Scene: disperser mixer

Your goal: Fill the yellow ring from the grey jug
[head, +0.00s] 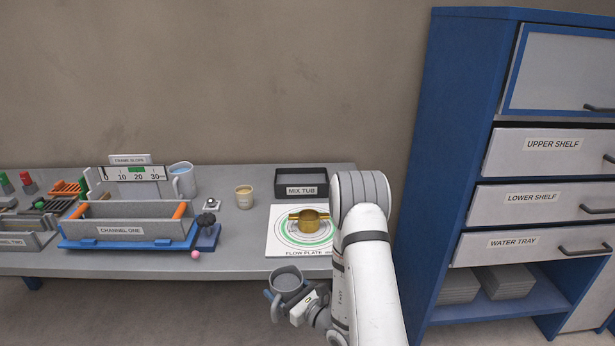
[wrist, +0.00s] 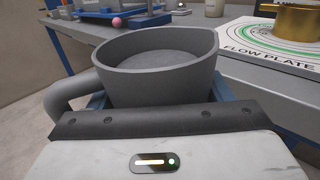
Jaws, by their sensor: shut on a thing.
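The grey jug (head: 287,279) is held upright in my gripper (head: 290,298), in front of the bench's front edge. In the wrist view the grey jug (wrist: 158,75) fills the middle, its handle at the left, with a grey surface inside below the rim. My gripper is shut on it; the fingertips are mostly hidden behind the jug. The yellow ring (head: 309,221), brassy with side handles, stands on the white flow plate (head: 276,246), behind and right of the jug. Part of the ring also shows in the wrist view (wrist: 298,20). Its inside cannot be made out clearly.
A black mix tub (head: 301,191) stands behind the plate. A beige cup (head: 244,197) stands left of it. The channel one trough (head: 130,230), a blue-grey jug (head: 182,180) and a pink ball (head: 195,255) are further left. A blue cabinet (head: 445,150) rises at the right.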

